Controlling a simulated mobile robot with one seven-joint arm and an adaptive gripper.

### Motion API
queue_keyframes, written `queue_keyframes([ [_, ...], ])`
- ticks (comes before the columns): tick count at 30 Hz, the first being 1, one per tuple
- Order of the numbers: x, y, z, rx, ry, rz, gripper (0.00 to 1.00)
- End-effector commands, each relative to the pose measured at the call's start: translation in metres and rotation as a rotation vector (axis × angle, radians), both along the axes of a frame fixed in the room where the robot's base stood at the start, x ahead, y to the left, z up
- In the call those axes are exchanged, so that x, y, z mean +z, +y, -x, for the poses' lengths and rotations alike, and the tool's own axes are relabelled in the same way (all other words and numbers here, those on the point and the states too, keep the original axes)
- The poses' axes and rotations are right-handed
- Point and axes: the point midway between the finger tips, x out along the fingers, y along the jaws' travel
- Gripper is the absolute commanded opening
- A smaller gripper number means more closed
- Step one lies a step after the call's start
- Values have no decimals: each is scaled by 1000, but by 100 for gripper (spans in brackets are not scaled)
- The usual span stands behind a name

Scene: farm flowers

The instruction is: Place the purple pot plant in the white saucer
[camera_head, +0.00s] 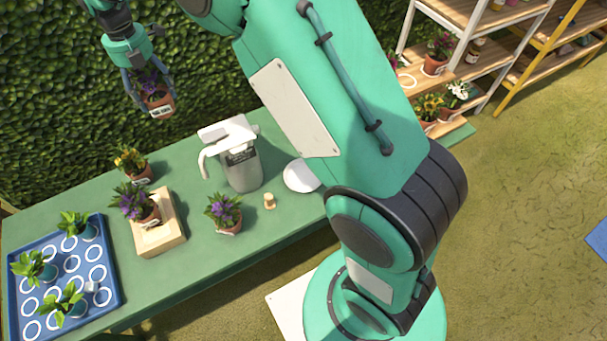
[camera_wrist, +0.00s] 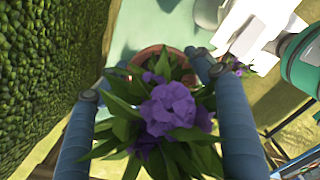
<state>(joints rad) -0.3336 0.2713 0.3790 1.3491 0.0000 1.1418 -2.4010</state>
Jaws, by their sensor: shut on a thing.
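My gripper (camera_head: 150,88) is shut on a purple pot plant (camera_head: 158,104) and holds it in the air above the back of the table. In the wrist view the purple flowers (camera_wrist: 172,105) and leaves fill the space between my fingers. The pot's rim shows behind them. The white saucer (camera_head: 299,177) lies on the table right of the watering can, partly hidden by my arm. Another purple pot plant (camera_head: 137,204) stands on a wooden block, and one more purple pot plant (camera_head: 225,212) stands on the table near its front edge.
A grey and white watering can (camera_head: 238,165) stands left of the saucer. A small wooden peg (camera_head: 269,201) stands in front of the saucer. A blue tray (camera_head: 108,290) with seedlings is at the left. A yellow pot plant (camera_head: 134,165) stands behind the wooden block (camera_head: 172,232). A hedge (camera_head: 60,90) borders the table.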

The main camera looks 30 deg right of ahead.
Motion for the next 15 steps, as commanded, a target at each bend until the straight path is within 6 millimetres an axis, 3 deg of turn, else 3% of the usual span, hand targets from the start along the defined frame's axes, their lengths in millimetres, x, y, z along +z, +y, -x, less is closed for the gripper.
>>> queue_keyframes([
  [6,38,0,-1,0,-4,-2,26],
  [15,47,-41,20,-58,0,0,26],
])
